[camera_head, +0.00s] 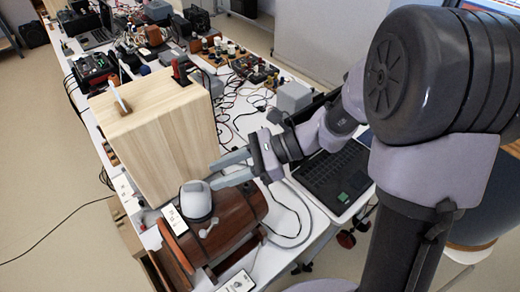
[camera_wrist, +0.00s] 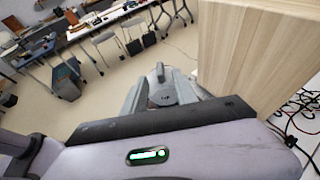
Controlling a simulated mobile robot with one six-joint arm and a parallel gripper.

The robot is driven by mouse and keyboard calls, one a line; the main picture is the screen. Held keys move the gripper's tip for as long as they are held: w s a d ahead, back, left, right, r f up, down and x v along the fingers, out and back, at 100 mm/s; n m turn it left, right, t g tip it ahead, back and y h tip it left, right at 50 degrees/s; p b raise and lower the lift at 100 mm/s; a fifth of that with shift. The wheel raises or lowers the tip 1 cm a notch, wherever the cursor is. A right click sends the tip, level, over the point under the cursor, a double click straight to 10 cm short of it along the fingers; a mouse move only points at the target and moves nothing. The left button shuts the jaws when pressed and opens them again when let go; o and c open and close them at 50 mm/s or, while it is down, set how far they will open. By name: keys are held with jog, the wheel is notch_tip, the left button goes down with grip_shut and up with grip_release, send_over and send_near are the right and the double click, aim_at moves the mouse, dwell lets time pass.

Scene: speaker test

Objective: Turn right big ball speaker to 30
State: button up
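A light grey, ball-like piece (camera_head: 197,203) sits on top of a dark brown, barrel-shaped wooden body (camera_head: 236,216) near the table's front end in the head view. A small pale lever (camera_head: 209,229) sticks out below it. My gripper (camera_head: 213,174) is open, its two grey fingers pointing left just beyond and right of the ball. In the wrist view, a rounded grey piece (camera_wrist: 163,92), likely the ball, shows between the spread fingers of my gripper (camera_wrist: 158,88). A gap from the fingers cannot be judged. No scale reading is legible.
A tall light wooden box (camera_head: 160,135) stands close behind the fingers; it fills the wrist view's upper right (camera_wrist: 255,50). An open laptop (camera_head: 335,175) lies to the right. Cables (camera_head: 235,110) and electronics crowd the table beyond. White cards lie near the barrel.

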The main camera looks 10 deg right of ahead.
jog(key=p+v, duration=0.2)
jog(key=v, duration=0.7)
jog(key=shift+d, duration=0.4)
jog(key=b, duration=1.1)
send_near(191, 185)
jog(key=shift+m+t, duration=0.3)
jog(key=x, duration=1)
jog(key=shift+s, duration=0.25)
grip_shut()
